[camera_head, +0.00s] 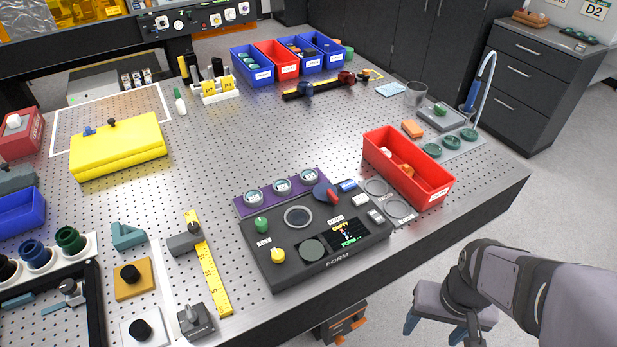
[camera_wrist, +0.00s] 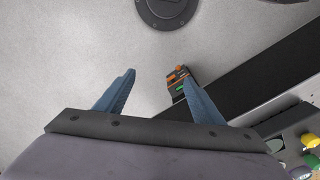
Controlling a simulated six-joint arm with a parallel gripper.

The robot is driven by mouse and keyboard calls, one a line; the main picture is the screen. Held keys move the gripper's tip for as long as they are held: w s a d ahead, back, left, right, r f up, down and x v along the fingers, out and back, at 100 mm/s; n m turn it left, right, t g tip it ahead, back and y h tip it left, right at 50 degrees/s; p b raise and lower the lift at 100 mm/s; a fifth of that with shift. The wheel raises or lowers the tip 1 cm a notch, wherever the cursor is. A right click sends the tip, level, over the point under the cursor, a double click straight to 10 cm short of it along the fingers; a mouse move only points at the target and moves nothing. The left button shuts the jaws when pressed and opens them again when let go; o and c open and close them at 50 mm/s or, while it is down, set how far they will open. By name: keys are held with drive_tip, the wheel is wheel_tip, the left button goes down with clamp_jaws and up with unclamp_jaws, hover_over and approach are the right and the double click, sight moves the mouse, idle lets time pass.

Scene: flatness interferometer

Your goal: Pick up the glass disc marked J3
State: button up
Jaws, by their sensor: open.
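Three small glass discs (camera_head: 281,186) sit in a row on a purple strip (camera_head: 237,206) at the back of the dark instrument (camera_head: 285,276) in the head view. Their markings are too small to read, so I cannot tell which one is J3. My gripper (camera_head: 434,328) is open and empty, off the table's front right edge and well away from the discs. Its two blue fingers (camera_wrist: 158,78) are apart in the wrist view, over grey floor. No glass disc shows in the wrist view.
A red bin (camera_head: 440,190) with parts in it stands right of the instrument, near the table edge. Green discs (camera_head: 432,150) lie on a mat behind it. A yellow case (camera_head: 118,150) stands at the left. The middle of the perforated table (camera_head: 250,140) is clear.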

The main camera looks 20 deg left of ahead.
drive_tip(key=w+d+r+n+t+h+b, duration=0.1)
drive_tip(key=w+t, duration=0.3)
drive_tip(key=w, duration=1.2)
drive_tip(key=w+a+r+n+t+y+b, duration=0.1)
drive_tip(key=w+a+r+t, duration=0.2)
drive_tip(key=w, duration=0.6)
drive_tip(key=w+a+r+n+t+y+b, duration=0.1)
drive_tip(key=w+a+n+t, duration=0.1)
drive_tip(key=w+a, duration=0.5)
drive_tip(key=n+g+y+p, duration=0.2)
drive_tip(key=n+y, duration=0.5)
drive_tip(key=y, duration=0.2)
approach(310, 175)
drive_tip(key=shift+w+f, duration=0.25)
drive_tip(key=shift+w, duration=0.6)
drive_tip(key=shift+s+a+g, duration=0.25)
drive_tip(key=shift+a+g, duration=0.05)
drive_tip(key=shift+p+x, duration=0.75)
drive_tip(key=shift+x, duration=2.95)
drive_tip(key=shift+s+a, duration=0.1)
drive_tip(key=shift+s, duration=0.1)
drive_tip(key=c, duration=1.2)
